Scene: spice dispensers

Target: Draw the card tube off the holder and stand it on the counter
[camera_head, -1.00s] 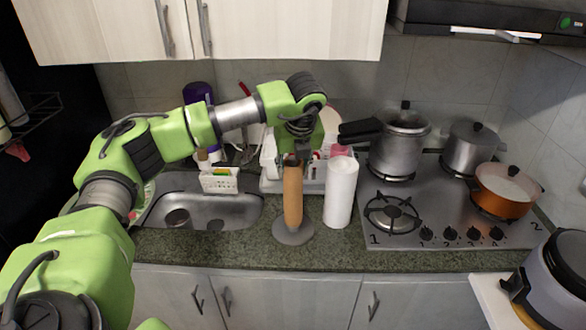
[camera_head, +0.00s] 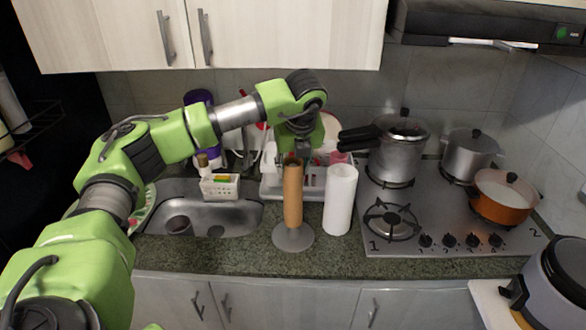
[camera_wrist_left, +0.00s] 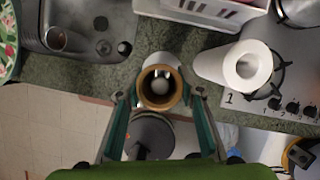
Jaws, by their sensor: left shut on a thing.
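The brown card tube (camera_head: 293,196) is upright over the grey round base of the holder (camera_head: 293,238) on the counter. My left gripper (camera_head: 297,153) is shut on the tube's upper end from above. In the left wrist view the tube's open rim (camera_wrist_left: 143,90) lies between the two fingers, and the rounded tip of the holder's post (camera_wrist_left: 160,87) shows inside the tube. The tube is still around the post. My right gripper is not in view.
A white paper roll (camera_head: 340,200) stands on the counter (camera_head: 240,254) just right of the tube. The sink (camera_head: 245,215) is at left, a dish rack (camera_head: 312,185) behind, the stove (camera_head: 430,225) at right. Bare counter lies in front and left of the holder.

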